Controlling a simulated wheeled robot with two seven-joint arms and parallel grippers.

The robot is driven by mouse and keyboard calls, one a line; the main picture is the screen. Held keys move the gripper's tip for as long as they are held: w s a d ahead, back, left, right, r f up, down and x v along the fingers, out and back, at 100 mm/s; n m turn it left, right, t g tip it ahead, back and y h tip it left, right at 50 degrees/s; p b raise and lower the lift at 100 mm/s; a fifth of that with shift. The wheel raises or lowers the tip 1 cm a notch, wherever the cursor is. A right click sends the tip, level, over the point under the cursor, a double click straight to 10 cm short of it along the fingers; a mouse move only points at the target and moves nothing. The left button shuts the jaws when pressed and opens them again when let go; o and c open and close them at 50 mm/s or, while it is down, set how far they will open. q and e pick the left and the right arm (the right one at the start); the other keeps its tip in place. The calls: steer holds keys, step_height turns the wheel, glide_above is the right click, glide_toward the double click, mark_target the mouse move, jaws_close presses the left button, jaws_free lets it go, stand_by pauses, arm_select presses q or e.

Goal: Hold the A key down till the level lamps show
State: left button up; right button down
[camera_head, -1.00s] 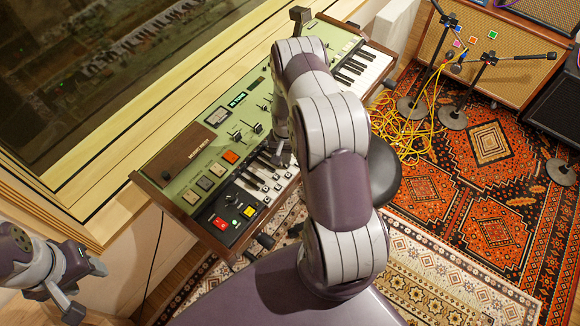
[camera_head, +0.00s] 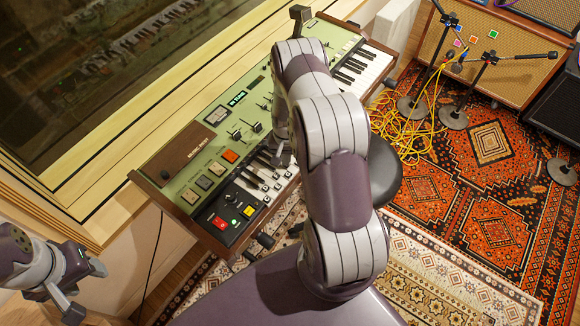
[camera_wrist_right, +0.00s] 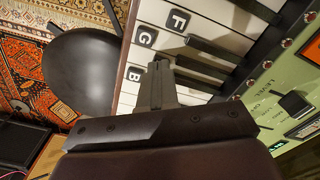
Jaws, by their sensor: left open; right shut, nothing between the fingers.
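The keyboard instrument (camera_head: 200,150) has a green panel and lettered white keys. In the right wrist view, the F key (camera_wrist_right: 178,19), G key (camera_wrist_right: 145,36) and B key (camera_wrist_right: 135,74) show their labels. The white key between G and B, which fits the A key (camera_wrist_right: 138,57), has its label hidden by my right gripper (camera_wrist_right: 160,68). That gripper is shut and empty, its tips over or on this key; I cannot tell how far it is pressed. My left gripper (camera_head: 86,290) is open, away from the keyboard at lower left.
Small reddish round fittings (camera_wrist_right: 287,42) line the panel near the word LEVEL; I cannot tell whether they are lit. A small display (camera_head: 237,98) glows on the panel. A dark stool (camera_head: 384,175) stands beside the keyboard. Microphone stands (camera_head: 453,118) and yellow cables (camera_head: 400,125) are at right.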

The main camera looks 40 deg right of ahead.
steer(key=shift+f+b, duration=0.5)
steer(key=shift+f, duration=0.15)
stand_by(1.6)
step_height(320, 180, up, 7)
steer(key=p, duration=0.5)
steer(key=shift+r, duration=0.1)
stand_by(0.3)
